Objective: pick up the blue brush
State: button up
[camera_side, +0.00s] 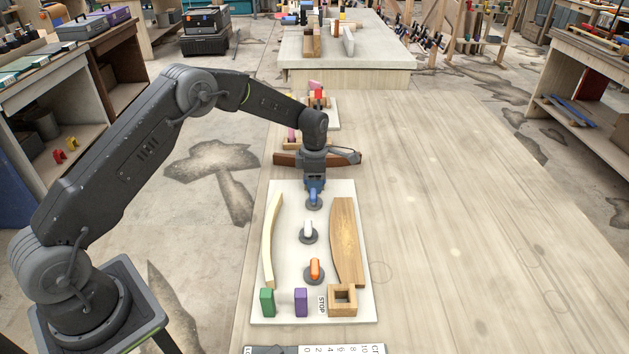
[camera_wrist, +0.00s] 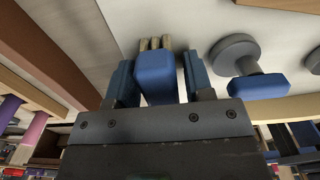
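The blue brush (camera_wrist: 155,78) has a blue block-shaped body and tan bristles. In the wrist view it sits between the two fingers of my gripper (camera_wrist: 160,76), bristles pointing away from the palm. A narrow gap shows between the brush and the right finger; the left finger is very close to it, and I cannot tell if they touch. In the side view my gripper (camera_side: 315,182) points down at the far end of the pale board, and the brush cannot be told apart from the fingers there.
A blue-handled grey disc (camera_wrist: 258,88) lies just right of the fingers in the wrist view. A white-handled disc (camera_side: 308,232) and orange-handled disc (camera_side: 315,269) stand nearer on the board. Curved wood pieces (camera_side: 346,245) (camera_side: 271,238) flank them. The table's right side is clear.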

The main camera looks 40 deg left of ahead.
jog(key=c, duration=0.7)
jog(key=shift+r, duration=0.6)
notch_tip(320, 180, up, 3)
jog(key=shift+f, duration=0.1)
jog(key=s+a+r, duration=0.2)
jog(key=a, duration=0.1)
jog(key=s+a+r, duration=0.2)
jog(key=a, duration=0.1)
jog(key=s+a+r, duration=0.2)
jog(key=a+r, duration=0.1)
jog(key=shift+s+a, duration=0.2)
jog(key=shift+a, duration=0.15)
